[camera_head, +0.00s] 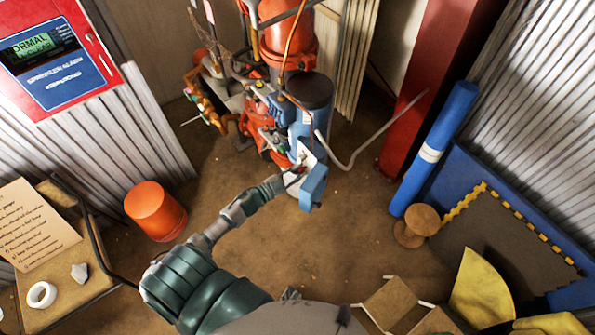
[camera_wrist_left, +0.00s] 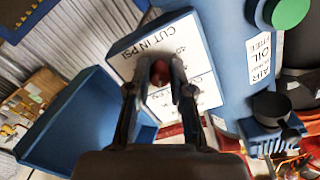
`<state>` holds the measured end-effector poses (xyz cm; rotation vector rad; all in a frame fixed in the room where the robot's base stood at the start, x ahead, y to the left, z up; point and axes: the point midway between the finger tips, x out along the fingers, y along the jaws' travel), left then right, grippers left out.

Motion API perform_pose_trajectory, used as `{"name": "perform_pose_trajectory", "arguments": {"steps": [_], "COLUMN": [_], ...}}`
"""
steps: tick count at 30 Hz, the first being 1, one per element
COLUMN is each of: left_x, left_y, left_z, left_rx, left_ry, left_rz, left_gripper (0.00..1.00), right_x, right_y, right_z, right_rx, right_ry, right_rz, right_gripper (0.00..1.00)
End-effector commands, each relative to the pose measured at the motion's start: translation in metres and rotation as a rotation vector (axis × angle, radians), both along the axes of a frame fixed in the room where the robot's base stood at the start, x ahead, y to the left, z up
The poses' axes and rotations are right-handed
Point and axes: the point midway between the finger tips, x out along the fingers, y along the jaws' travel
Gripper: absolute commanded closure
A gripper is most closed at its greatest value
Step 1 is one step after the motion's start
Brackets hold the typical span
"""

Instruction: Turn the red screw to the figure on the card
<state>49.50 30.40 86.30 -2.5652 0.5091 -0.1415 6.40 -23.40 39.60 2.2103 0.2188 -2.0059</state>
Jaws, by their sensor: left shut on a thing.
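The red screw (camera_wrist_left: 159,73) shows in the left wrist view in front of a white card marked "CUT IN PSI" (camera_wrist_left: 190,42). The card is on an open blue box (camera_wrist_left: 213,70); its smaller figures are partly hidden by my fingers. My left gripper (camera_wrist_left: 158,82) is shut on the red screw, one finger on each side of it. In the head view my left arm reaches up the middle, with the left gripper (camera_head: 295,174) at the blue box (camera_head: 313,187). My right gripper is in neither view.
Red and blue pipework (camera_head: 290,40) stands around the box. A grey hose (camera_head: 360,150) curves to its right. An orange bucket (camera_head: 155,211) stands left of my arm. A chair with a written sheet (camera_head: 35,225) is at far left. A blue roll (camera_head: 433,150) leans at right.

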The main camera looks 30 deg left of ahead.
Motion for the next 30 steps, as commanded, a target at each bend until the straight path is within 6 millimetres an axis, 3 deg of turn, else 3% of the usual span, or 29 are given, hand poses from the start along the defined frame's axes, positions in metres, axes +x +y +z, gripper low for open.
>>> {"name": "perform_pose_trajectory", "arguments": {"steps": [12,30], "left_x": [-0.001,-0.002], "left_y": [0.000,0.000], "left_z": [-0.005,-0.005], "left_rx": [0.248,0.317], "left_ry": [-0.092,-0.120], "left_rz": [0.002,0.000], "left_gripper": [1.00,1.00], "right_x": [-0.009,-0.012], "right_y": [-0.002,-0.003], "right_z": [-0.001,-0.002], "right_rx": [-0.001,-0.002], "right_ry": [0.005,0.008], "right_rz": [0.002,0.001], "right_gripper": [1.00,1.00]}}
